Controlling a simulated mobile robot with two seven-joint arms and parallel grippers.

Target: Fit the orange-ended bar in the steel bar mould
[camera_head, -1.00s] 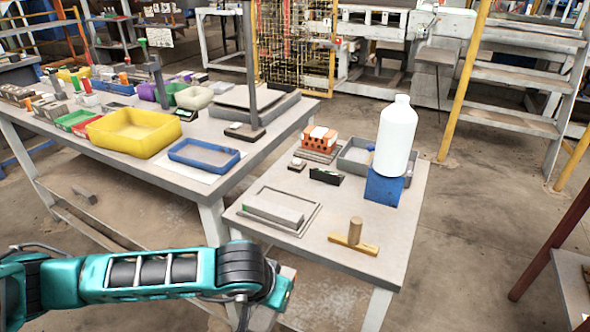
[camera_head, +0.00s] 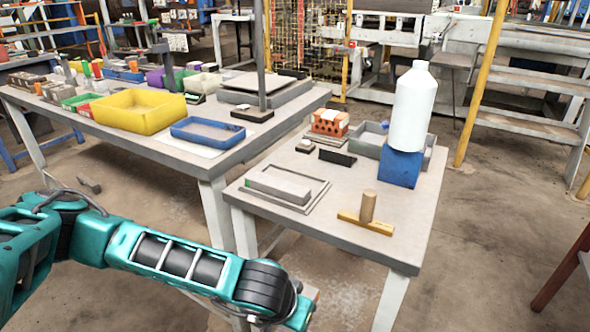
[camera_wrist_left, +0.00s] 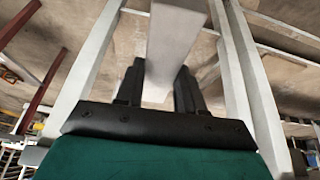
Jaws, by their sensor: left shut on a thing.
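My left gripper (camera_wrist_left: 159,78) is shut on a pale grey bar (camera_wrist_left: 174,38), which runs up out of the left wrist view between its fingers. No orange end shows on it there. In the head view my left arm reaches low in front of the near table, and its fingers are hidden behind the wrist. On that table lies a flat grey frame (camera_head: 317,197), seemingly the steel bar mould. A grey bar with a green end (camera_head: 279,185) lies on it. My right gripper is not in view.
The near table (camera_head: 335,228) also bears a wooden T-shaped tool (camera_head: 367,213), a white bottle (camera_head: 414,105) on a blue block (camera_head: 400,166), an orange hollow brick (camera_head: 330,122) and a grey tray (camera_head: 367,146). A longer table with yellow (camera_head: 137,112) and blue trays (camera_head: 207,133) stands left.

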